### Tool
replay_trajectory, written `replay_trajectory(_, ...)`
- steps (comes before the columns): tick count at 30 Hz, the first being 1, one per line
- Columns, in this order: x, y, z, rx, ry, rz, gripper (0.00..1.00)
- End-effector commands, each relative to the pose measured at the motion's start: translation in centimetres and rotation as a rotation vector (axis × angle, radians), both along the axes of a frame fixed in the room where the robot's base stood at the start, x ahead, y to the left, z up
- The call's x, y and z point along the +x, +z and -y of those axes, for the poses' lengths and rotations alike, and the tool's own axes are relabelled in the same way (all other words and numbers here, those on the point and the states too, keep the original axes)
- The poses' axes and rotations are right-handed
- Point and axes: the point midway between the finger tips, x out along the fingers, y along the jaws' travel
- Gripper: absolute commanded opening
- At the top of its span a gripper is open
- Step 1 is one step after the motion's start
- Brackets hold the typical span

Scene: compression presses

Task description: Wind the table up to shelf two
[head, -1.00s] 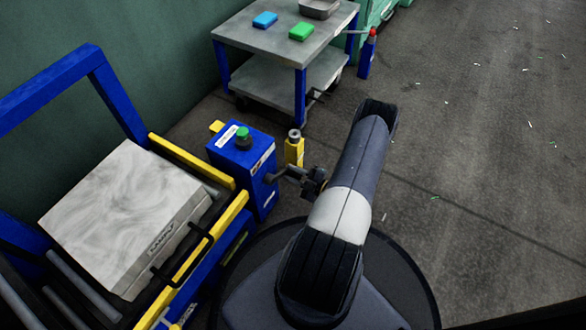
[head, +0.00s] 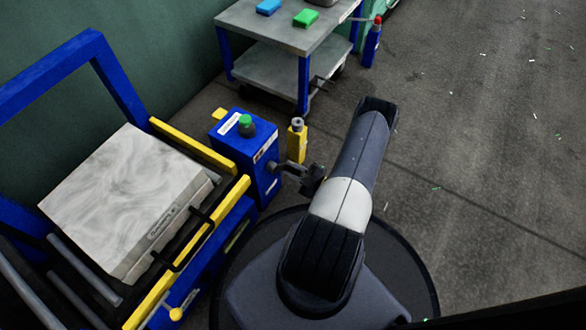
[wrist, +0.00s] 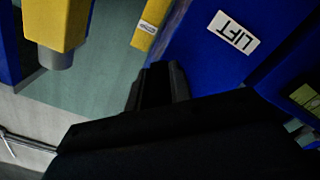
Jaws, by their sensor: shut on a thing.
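The lift table with yellow edges (head: 212,251) stands at the left in the head view. A pale marbled block (head: 125,205) lies on it, with a label on its front side. A blue box (head: 240,152) with a green-topped knob stands at the table's right end. A crank (head: 280,167) sticks out of the box's right side. My gripper (head: 308,178) is shut at the crank's outer end; the grip itself is small and dark. In the wrist view, my gripper (wrist: 158,85) is dark before the blue box (wrist: 205,55), whose LIFT label appears upside down. The held part is hidden there.
A grey cart (head: 285,35) with blue legs, a lower shelf and blue and green boxes stands behind. A yellow bottle-like object (head: 297,141) stands close beside the blue box. A blue post with a red top (head: 372,42) stands by the cart. The floor at right is open.

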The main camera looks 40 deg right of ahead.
Motion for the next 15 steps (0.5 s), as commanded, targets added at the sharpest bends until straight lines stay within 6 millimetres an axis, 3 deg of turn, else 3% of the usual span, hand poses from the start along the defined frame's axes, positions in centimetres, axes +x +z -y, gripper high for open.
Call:
replay_trajectory(4,-0.22,-0.36,-0.71,0.006,0.013,-0.01,0.0)
replay_trajectory(5,-0.22,-0.36,-0.71,0.006,0.013,-0.01,0.21)
replay_trajectory(12,-0.15,-0.25,-0.51,0.004,0.011,-0.007,0.41)
replay_trajectory(15,-0.12,-0.19,-0.39,0.002,0.009,-0.005,0.41)
